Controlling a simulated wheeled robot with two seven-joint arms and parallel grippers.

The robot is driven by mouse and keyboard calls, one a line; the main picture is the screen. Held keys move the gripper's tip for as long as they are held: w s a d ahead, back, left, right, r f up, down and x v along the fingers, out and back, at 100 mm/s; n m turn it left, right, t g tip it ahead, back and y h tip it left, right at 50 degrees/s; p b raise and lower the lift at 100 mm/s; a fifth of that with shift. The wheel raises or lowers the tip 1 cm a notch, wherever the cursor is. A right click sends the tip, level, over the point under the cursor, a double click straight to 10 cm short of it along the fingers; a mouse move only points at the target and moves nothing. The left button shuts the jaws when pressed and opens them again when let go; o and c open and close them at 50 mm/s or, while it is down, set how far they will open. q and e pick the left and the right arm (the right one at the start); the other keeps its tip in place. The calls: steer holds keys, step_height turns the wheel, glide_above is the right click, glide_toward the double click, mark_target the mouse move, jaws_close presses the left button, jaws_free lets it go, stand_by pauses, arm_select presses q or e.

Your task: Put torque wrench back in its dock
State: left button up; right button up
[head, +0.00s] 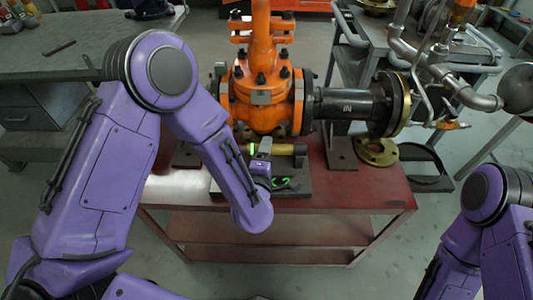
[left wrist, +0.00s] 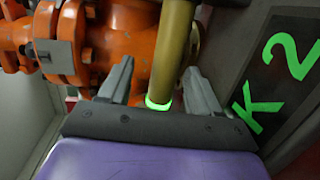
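The torque wrench appears to be the brass-coloured bar (head: 281,149) with a glowing green ring at its left end. It lies level over the dark dock plate (head: 296,188), which bears green marks. Its right end is at a grey block (head: 300,152). My left gripper (head: 261,149) is at the bar's left end. In the left wrist view, the bar (left wrist: 174,45) runs between the open fingers of my left gripper (left wrist: 160,85), with a visible gap on the left. Whether the bar rests in the dock is unclear. My right gripper is out of view.
An orange gate valve (head: 262,85) with a black flanged pipe (head: 345,104) stands behind on the red table (head: 370,188). A brass flange (head: 377,153) lies at the right. The marked plate shows in the left wrist view (left wrist: 265,75).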

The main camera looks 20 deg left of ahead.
arm_select(q)
steer(key=shift+f, duration=0.1)
steer(key=shift+s, duration=0.2)
steer(key=v, duration=1)
steer(key=shift+b, duration=0.45)
